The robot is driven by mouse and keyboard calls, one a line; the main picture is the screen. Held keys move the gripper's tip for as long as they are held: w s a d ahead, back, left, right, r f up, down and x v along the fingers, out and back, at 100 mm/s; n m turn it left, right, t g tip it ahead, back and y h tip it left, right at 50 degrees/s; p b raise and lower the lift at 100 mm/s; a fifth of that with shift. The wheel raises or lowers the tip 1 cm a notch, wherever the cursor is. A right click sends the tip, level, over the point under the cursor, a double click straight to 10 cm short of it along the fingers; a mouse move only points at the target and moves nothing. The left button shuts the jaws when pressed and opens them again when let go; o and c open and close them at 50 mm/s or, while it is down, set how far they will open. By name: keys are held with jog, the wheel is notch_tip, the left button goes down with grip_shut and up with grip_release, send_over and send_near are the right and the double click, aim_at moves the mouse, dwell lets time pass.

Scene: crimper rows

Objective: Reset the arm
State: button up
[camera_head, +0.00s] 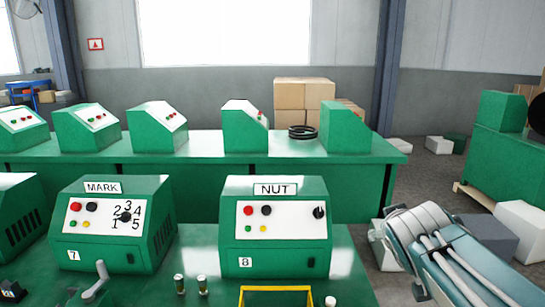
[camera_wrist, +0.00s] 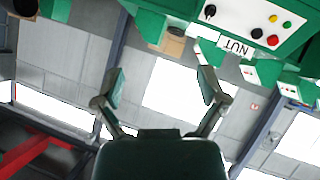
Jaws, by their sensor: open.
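My arm (camera_head: 445,255) shows at the lower right of the head view, a pale blue link with white cables, beside the front bench's right end. My gripper (camera_wrist: 162,84) shows in the wrist view with its two fingers spread wide and nothing between them. I cannot make out its fingers in the head view. The wrist picture is upside down, with the green NUT machine (camera_wrist: 265,25) at its upper right. In the head view the NUT machine (camera_head: 274,226), numbered 8, stands on the front bench, left of my arm. The MARK machine (camera_head: 112,224), numbered 7, stands further left.
A yellow frame (camera_head: 276,290) and small cylinders (camera_head: 180,284) sit at the front bench's near edge. A second green bench (camera_head: 200,147) with several machines stands behind. Grey blocks (camera_head: 490,240) lie on the floor at right, near a green machine (camera_head: 497,140). Cardboard boxes (camera_head: 303,94) stand further back.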

jog(key=s+a+f+m+g+y, duration=0.1)
jog(key=s+a+f+g, duration=0.1)
jog(key=s+f, duration=0.4)
jog(key=s+a+f+g+y, duration=0.2)
jog(key=s+a+f, duration=0.3)
jog(key=s, duration=0.7)
jog(key=shift+s+f+m+g, duration=0.35)
jog(key=shift+f+m+g, duration=0.05)
jog(key=shift+f+g, duration=0.45)
